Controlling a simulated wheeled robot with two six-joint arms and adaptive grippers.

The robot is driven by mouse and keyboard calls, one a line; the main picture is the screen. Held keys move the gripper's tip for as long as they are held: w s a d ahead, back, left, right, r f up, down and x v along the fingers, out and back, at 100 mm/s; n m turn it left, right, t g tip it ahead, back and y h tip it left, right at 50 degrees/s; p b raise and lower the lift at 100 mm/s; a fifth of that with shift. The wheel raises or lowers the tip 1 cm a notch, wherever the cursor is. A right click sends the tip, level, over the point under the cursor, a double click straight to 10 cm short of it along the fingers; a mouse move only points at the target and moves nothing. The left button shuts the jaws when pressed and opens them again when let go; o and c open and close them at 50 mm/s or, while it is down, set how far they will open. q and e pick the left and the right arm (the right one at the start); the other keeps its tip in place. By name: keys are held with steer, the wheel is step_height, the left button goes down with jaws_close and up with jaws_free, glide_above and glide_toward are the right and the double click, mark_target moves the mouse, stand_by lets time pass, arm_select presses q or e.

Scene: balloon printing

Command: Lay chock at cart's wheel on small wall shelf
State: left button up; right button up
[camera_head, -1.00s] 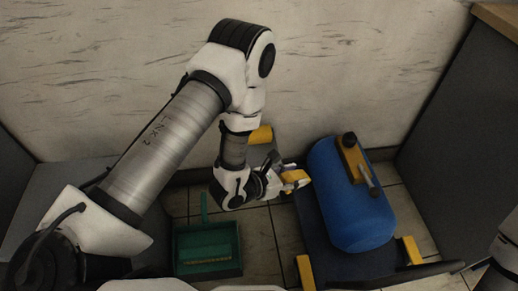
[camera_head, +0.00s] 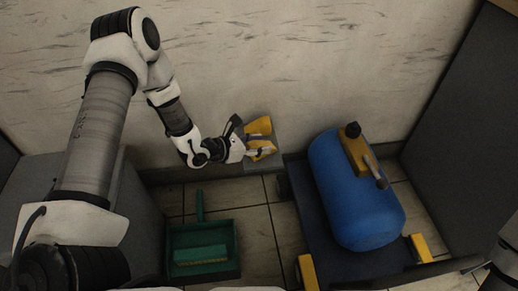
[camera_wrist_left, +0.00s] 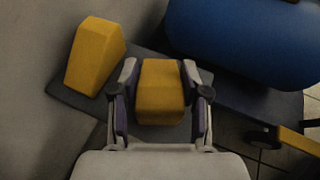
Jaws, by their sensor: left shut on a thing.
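My left gripper (camera_head: 259,149) is shut on a yellow chock (camera_head: 265,147), which shows between the two fingers in the left wrist view (camera_wrist_left: 160,92). It holds the chock over the small grey wall shelf (camera_wrist_left: 82,103), beside another yellow chock (camera_wrist_left: 95,56) that sits on the shelf against the wall. Whether the held chock touches the shelf I cannot tell. The cart (camera_head: 318,240) carries a blue tank (camera_head: 352,195). Two more yellow chocks, one at the front left (camera_head: 307,272) and one at the right (camera_head: 420,248), are at the cart. My right gripper is out of view.
A green dustpan (camera_head: 203,250) with a brush lies on the tiled floor left of the cart. A dark grey cabinet (camera_head: 465,140) stands at the right. A grey surface lies at the left under my arm. The pale wall is close behind the shelf.

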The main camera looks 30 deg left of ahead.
arm_select(q)
steer(key=shift+r, duration=0.15)
steer(key=o, duration=1.3)
